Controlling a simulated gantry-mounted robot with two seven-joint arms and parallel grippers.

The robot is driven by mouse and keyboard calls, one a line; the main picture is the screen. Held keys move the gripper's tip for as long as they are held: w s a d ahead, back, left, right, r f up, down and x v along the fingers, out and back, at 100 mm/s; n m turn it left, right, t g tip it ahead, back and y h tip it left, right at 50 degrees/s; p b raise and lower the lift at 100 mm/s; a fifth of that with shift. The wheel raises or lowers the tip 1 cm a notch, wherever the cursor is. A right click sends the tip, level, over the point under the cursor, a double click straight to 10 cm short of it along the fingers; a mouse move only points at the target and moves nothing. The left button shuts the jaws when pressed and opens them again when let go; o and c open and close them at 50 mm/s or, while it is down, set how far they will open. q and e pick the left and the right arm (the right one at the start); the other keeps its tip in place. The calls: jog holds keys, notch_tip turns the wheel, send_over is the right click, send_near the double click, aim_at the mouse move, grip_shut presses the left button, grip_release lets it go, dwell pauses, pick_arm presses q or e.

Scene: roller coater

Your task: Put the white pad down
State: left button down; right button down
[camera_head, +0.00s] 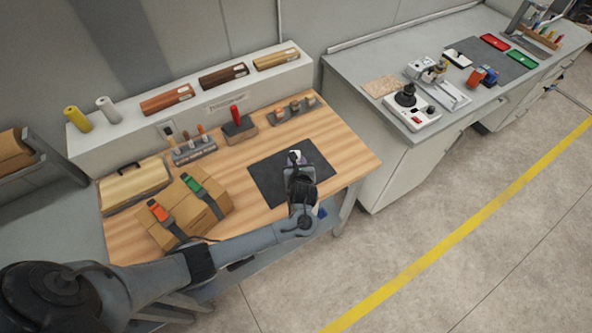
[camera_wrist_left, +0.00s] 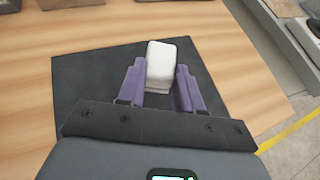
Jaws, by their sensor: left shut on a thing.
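The white pad (camera_wrist_left: 161,62) is a small white block between the two purple fingers of my left gripper (camera_wrist_left: 160,78) in the left wrist view. The gripper is shut on it. In the head view the gripper (camera_head: 297,160) is over the dark mat (camera_head: 262,178) on the wooden table, with a bit of the white pad showing at its tip. I cannot tell whether the pad touches the mat. The mat also shows in the left wrist view (camera_wrist_left: 75,85). My right gripper is not in view.
Behind are a rack of handled tools (camera_head: 192,148), a red-handled tool on a block (camera_head: 238,123) and a shelf of rolls (camera_head: 168,98). The table's right end (camera_head: 350,160) is clear.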

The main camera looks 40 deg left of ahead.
pick_arm(q)
jog(key=shift+a+f, duration=0.15)
jog(key=shift+f, duration=0.25)
jog(key=shift+f+b, duration=0.55)
jog(key=shift+f, duration=1.15)
jog(key=shift+f, duration=0.15)
jog(key=c, duration=0.7)
grip_release()
jog(key=shift+c, duration=0.2)
